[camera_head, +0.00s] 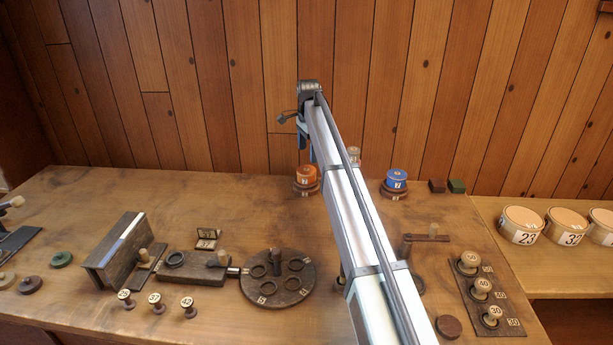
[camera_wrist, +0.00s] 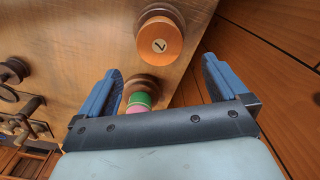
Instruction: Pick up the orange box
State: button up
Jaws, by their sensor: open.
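The orange box (camera_head: 306,174) is a round, lidded tub on a dark round wooden stand near the back of the table. In the wrist view the orange box (camera_wrist: 160,42) shows a pale label with a dark digit, just beyond the fingertips. My gripper (camera_wrist: 162,64) is open, its two blue fingers apart with nothing gripped. The box is ahead of the gap between the fingers and not touched. In the head view my gripper is mostly hidden by my own arm, above the back of the table.
A green and pink piece (camera_wrist: 138,101) stands on a wooden base nearer the palm in the wrist view. A blue tub (camera_head: 396,179) is on a stand to the right. A round holder (camera_head: 278,299) is in front. The plank wall (camera_head: 240,90) rises behind.

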aim_at(307, 169)
jog(key=f, duration=0.9)
jog(key=shift+s+a, duration=0.15)
jog(key=shift+a, duration=0.05)
jog(key=shift+r, duration=0.1)
jog(key=c, duration=1.1)
